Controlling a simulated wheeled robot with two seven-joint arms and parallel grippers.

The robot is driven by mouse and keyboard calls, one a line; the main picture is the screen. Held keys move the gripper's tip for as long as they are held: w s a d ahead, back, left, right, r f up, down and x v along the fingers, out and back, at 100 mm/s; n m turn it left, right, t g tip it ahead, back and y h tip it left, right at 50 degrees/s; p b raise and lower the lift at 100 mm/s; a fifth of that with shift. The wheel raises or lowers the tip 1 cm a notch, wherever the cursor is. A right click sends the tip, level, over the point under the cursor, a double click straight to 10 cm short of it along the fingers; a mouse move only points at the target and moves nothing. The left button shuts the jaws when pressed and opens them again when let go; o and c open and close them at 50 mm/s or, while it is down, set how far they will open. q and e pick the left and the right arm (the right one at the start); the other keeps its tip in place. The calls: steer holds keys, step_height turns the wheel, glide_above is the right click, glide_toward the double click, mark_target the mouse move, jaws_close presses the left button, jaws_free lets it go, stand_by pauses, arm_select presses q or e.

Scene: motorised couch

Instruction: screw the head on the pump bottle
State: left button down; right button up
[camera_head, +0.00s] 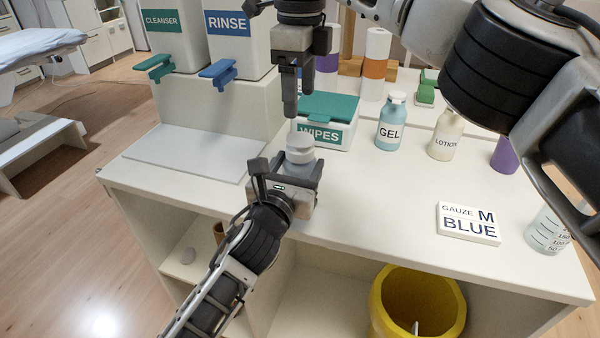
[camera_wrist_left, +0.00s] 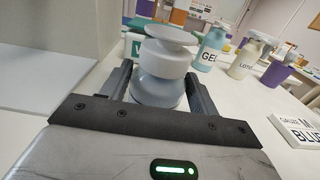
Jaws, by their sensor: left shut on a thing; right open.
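The pump bottle (camera_head: 299,169) is a pale translucent bottle near the front edge of the counter. It also shows in the left wrist view (camera_wrist_left: 157,91). A white head (camera_head: 300,149) sits on its top, with a wide collar and a flat disc in the left wrist view (camera_wrist_left: 168,52). I cannot tell how tightly it is seated. My left gripper (camera_head: 292,178) is shut around the bottle's body from the front. My right gripper (camera_head: 291,108) is open, pointing down just above the head and apart from it. Its fingers overlap in the head view.
A WIPES box (camera_head: 328,122), a GEL bottle (camera_head: 391,122) and a LOTION bottle (camera_head: 446,137) stand behind. CLEANSER and RINSE dispensers (camera_head: 238,45) stand at back left. A yellow bin (camera_head: 377,310) is below. Counter middle is clear.

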steer(key=shift+r, duration=0.95)
arm_select(q)
steer(key=shift+c, duration=1.5)
jaws_free()
steer(key=v, duration=1.6)
arm_select(e)
steer(key=shift+f, duration=0.15)
arm_select(q)
steer(key=shift+f, duration=0.15)
